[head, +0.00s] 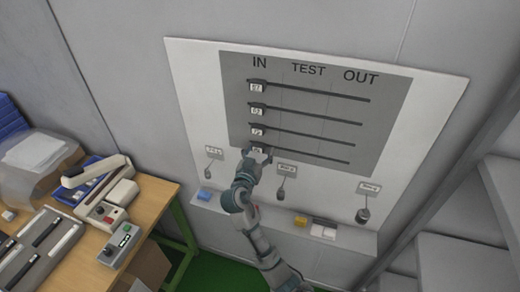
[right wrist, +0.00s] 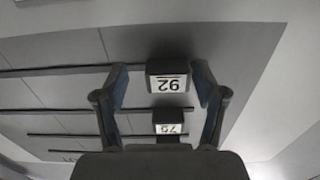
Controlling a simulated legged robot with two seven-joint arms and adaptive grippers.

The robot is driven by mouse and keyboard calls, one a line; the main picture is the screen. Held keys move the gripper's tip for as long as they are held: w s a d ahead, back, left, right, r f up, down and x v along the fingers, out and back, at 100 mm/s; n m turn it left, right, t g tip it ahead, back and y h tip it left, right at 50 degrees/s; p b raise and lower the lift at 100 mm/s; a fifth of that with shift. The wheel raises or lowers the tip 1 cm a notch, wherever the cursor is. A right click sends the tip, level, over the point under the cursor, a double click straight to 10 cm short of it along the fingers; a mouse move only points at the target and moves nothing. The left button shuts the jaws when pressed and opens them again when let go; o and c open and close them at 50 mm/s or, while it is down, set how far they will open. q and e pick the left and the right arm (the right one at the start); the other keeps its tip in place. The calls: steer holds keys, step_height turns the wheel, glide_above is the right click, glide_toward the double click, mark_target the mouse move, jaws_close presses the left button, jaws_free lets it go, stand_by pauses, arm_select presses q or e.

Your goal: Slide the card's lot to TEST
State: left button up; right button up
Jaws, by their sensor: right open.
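A white wall board carries a grey panel (head: 325,90) headed IN, TEST and OUT, with several dark horizontal rails. Each rail has a numbered slider at its left end, under IN. The top slider (head: 257,87), second slider (head: 257,109) and third slider (head: 258,132) show clear. My right gripper (head: 258,154) is at the bottom slider and partly covers it. In the right wrist view the open fingers (right wrist: 160,85) stand either side of a slider whose upside-down label looks like 92 (right wrist: 168,83); contact is unclear. The slider above it (right wrist: 169,123) shows beyond. I cannot pick out the card. My left gripper is out of view.
A ledge (head: 350,237) below the board holds a blue block (head: 205,194), a yellow block (head: 300,221) and white pieces. Small tagged items hang above it. A wooden desk (head: 150,195) with devices stands left; grey steps (head: 440,240) are right. The rails right of the sliders are clear.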

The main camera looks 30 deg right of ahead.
steer(key=shift+w+a+r, duration=0.1)
steer(key=shift+a+r, duration=0.05)
steer(key=shift+a, duration=0.35)
steer(key=shift+a+r, duration=0.15)
steer(key=shift+a, duration=0.45)
steer(key=c, duration=0.8)
steer(key=shift+s+d+r, duration=0.1)
steer(key=shift+s+d, duration=0.1)
steer(key=shift+d, duration=0.05)
steer(key=c, duration=0.4)
steer(key=shift+s+d, duration=0.1)
steer(key=shift+d, duration=0.15)
jaws_close()
steer(key=shift+s+d, duration=0.2)
steer(key=shift+d, duration=0.05)
steer(key=p, duration=0.2)
glide_toward(298, 151)
steer(key=x, duration=0.5)
steer(key=shift+d, duration=0.25)
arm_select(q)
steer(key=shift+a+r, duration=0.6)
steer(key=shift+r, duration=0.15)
arm_select(e)
steer(key=shift+a, duration=0.1)
